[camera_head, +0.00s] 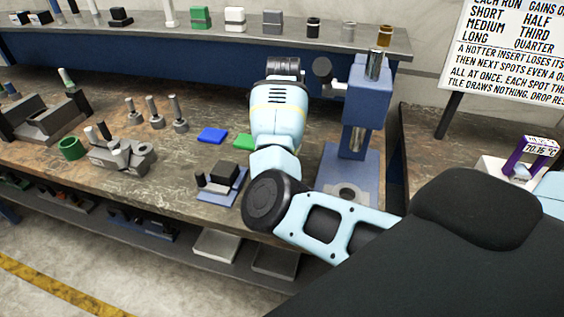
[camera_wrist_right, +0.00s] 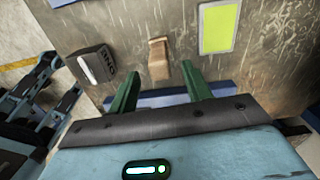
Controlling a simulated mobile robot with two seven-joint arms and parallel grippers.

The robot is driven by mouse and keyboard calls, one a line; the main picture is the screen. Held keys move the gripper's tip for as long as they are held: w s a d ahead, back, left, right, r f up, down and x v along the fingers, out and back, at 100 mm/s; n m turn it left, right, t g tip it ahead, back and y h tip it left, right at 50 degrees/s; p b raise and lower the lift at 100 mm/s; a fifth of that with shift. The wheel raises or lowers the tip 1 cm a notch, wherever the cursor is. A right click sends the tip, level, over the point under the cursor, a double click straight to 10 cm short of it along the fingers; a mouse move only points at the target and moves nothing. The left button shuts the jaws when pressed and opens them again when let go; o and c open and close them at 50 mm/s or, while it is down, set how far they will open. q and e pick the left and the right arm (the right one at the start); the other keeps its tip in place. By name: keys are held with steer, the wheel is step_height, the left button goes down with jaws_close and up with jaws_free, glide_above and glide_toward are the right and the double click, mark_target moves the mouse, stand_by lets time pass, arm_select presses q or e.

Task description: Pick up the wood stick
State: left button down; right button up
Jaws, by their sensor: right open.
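A small tan block that looks like the wood stick (camera_wrist_right: 158,50) shows in the right wrist view, against a scratched grey-brown surface. I cannot tell whether it lies on that surface or stands out from it. My right gripper (camera_wrist_right: 160,72) is open, with two green fingers apart and nothing between them. The tan block is just beyond the fingertips, roughly in line with the gap. I do not make out the stick in the head view. A light-blue arm of mine crosses the middle there, and no gripper fingers are clear. My left gripper is not in view.
In the wrist view a yellow-green patch (camera_wrist_right: 220,27) is right of the stick, and a dark box with a white strip (camera_wrist_right: 92,66) is left. In the head view the workbench (camera_head: 190,165) holds a blue microscope-like stand (camera_head: 368,95), a blue block (camera_head: 212,135) and several metal parts.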

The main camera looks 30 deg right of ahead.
step_height(320, 180, down, 5)
steer(key=shift+w+a+r, duration=0.1)
stand_by(0.3)
steer(key=c, duration=1.1)
steer(key=shift+o, duration=0.2)
